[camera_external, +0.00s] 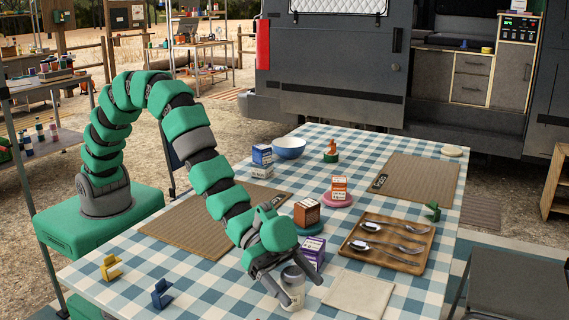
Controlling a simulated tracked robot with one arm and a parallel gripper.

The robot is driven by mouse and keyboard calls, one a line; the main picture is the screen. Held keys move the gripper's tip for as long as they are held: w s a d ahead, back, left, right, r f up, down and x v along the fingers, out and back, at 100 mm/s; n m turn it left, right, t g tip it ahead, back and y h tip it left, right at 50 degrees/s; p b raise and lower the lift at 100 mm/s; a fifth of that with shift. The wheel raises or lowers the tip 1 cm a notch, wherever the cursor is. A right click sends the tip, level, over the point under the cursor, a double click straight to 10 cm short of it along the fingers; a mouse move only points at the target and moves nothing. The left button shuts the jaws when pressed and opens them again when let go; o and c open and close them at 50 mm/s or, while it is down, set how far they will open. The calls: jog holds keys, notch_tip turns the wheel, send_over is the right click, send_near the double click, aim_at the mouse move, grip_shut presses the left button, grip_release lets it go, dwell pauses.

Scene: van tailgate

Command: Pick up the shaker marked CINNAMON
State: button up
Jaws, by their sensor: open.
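A white shaker with a grey lid (292,293) stands upright on the checked tablecloth near the front of the table. Dark marking shows on its side, but I cannot read it, so I cannot tell if it says CINNAMON. My gripper (300,287) is open and reaches down over the shaker, with a finger on either side of it in the picture. I cannot tell whether the fingers touch it. The fingers hide part of the shaker.
A purple box (313,251) stands close behind the shaker, with a brown box (306,213) farther back. A pale square cloth (359,294) lies to the right. A wooden tray (421,238) holds cutlery. Yellow (110,268) and blue (161,293) holders stand at left.

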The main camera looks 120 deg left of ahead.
jog(key=shift+w+d+f, duration=0.1)
jog(key=shift+w+f, duration=0.15)
jog(key=shift+w, duration=0.2)
jog(key=shift+c, duration=0.3)
jog(key=c, duration=1)
jog(key=shift+r, duration=0.1)
jog(key=shift+c, duration=0.2)
